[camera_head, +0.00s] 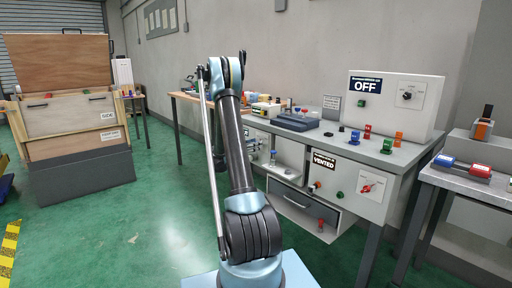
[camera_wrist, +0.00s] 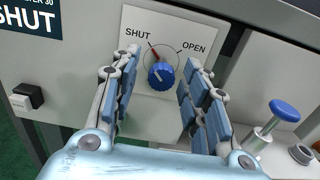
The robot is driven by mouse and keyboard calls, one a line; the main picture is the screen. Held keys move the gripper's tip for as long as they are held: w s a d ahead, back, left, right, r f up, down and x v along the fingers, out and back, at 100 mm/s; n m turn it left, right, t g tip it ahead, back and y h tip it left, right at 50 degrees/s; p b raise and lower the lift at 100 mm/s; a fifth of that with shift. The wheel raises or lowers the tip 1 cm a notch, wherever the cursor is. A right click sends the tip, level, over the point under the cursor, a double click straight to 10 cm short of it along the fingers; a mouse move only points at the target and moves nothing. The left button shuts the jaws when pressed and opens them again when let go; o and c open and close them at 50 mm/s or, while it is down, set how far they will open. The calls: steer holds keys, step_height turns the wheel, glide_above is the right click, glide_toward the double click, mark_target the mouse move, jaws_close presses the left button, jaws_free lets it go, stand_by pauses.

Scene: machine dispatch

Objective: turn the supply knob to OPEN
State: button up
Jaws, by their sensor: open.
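The blue supply knob (camera_wrist: 160,74) sits on a pale dial plate (camera_wrist: 135,80) in the wrist view. The plate reads SHUT at upper left and OPEN at upper right. A red pointer mark above the knob leans up-left toward SHUT. The sign (camera_wrist: 28,20) at the panel's upper left also reads SHUT. My gripper (camera_wrist: 158,66) is open, with one finger on each side of the knob and visible gaps between. I cannot tell how far its tips are from the plate. In the head view my arm rises in front, and my gripper cannot be made out.
A black push switch (camera_wrist: 28,97) is left of the plate, and a blue-topped plunger (camera_wrist: 285,110) stands at right. In the head view, a workbench (camera_head: 395,150) with an OFF box (camera_head: 425,110) and a VENTED panel (camera_head: 340,185) is at right. Green floor at left is open.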

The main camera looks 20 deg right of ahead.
steer(key=shift+w+d, duration=0.2)
steer(key=shift+d, duration=0.5)
steer(key=shift+c, duration=0.6)
jaws_close()
